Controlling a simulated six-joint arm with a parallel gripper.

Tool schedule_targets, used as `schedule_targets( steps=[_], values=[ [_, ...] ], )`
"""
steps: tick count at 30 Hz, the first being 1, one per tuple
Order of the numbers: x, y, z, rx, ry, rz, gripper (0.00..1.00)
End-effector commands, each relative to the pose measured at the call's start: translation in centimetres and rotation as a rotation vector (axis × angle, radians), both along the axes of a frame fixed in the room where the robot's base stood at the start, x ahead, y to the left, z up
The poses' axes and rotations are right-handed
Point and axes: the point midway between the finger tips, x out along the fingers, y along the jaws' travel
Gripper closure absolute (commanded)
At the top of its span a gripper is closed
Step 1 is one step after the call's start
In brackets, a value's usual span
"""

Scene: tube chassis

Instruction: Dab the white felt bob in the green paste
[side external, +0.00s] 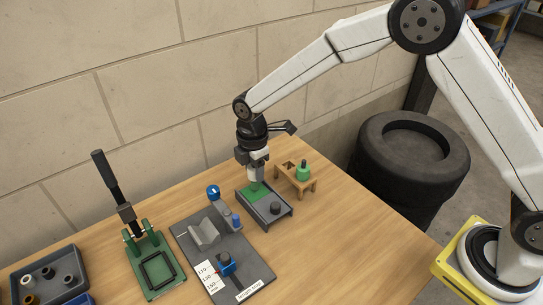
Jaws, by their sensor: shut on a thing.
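My gripper (257,172) points down over the dark grey tray (274,222) and is shut on a small tool, taken to be the white felt bob. The jaws hide most of it, and its white felt cannot be made out. The green paste (265,197) is a flat patch in the far left part of the tray. The held tool's low end is at the paste; I cannot tell whether it touches. A small wooden stand (306,184) just right of the tray holds a green bob (303,173) with a dark handle. Its other place looks empty.
A black knob (275,208) sits at the tray's near end. Left of it are a grey fixture plate (201,266) with a V-block, a green press (157,262) with a black lever, and a bin of bushings (48,281). The table's right side is bare.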

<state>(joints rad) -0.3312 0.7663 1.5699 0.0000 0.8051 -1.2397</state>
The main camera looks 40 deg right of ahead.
Motion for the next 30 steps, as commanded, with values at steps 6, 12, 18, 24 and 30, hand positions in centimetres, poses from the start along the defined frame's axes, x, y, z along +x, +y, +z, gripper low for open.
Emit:
schedule_targets(
  steps=[6,12,18,24,30],
  values=[
    [0.0,0.0,1.4,0.000,-0.001,0.000,1.00],
    [0.0,0.0,2.5,0.001,-0.002,0.000,1.00],
    [0.1,0.0,3.6,0.001,-0.003,0.000,1.00],
    [0.0,0.0,4.6,0.000,-0.001,0.000,1.00],
    [0.0,0.0,4.9,0.000,-0.001,0.000,1.00]
  ],
)
